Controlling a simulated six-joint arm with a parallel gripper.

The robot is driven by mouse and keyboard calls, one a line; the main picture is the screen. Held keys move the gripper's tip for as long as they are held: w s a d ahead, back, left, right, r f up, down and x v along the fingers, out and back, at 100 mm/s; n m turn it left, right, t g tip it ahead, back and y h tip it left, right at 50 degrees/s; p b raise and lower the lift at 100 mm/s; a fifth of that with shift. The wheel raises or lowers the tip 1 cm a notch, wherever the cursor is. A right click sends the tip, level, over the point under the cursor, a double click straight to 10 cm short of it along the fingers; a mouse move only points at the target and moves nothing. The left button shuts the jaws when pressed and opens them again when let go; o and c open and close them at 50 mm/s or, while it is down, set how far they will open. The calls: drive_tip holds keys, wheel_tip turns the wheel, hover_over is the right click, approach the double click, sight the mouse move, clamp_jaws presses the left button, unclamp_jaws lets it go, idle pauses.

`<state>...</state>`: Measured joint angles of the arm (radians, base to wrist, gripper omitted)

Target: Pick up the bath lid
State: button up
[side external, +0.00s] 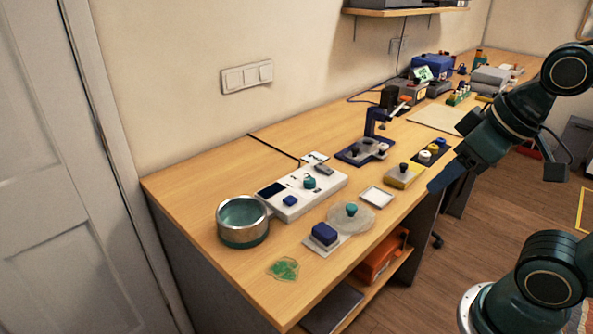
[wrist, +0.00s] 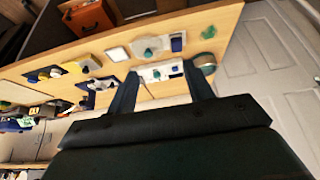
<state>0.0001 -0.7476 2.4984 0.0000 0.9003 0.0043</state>
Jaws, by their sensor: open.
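The bath lid (side external: 350,218) is a pale translucent disc with a teal knob, lying flat on the bench near its front edge. It also shows in the wrist view (wrist: 147,48), beyond my fingers. The round metal bath (side external: 242,222) with teal liquid stands open to the left of the lid and shows in the wrist view (wrist: 205,60). My gripper (side external: 440,182) is at the right, above and in front of the bench edge, well apart from the lid. In the wrist view its two fingers (wrist: 159,68) are spread and empty.
A white control unit (side external: 303,192) lies behind the lid. A blue block on a pale plate (side external: 325,237) and a white square tray (side external: 376,197) flank it. A yellow block (side external: 404,175) and a blue clamp stand (side external: 369,148) are further right. A green patch (side external: 284,268) lies front left.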

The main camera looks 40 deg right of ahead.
drive_tip(key=m+g, duration=0.6)
drive_tip(key=m, duration=1.2)
hover_over(352, 206)
wheel_tip(352, 206, down, 7)
drive_tip(key=shift+a+f, duration=0.1)
drive_tip(key=shift+f, duration=4.25)
drive_tip(key=shift+f, duration=0.1)
drive_tip(key=shift+n, duration=0.3)
drive_tip(key=shift+f, duration=2.5)
drive_tip(key=shift+c, duration=0.4)
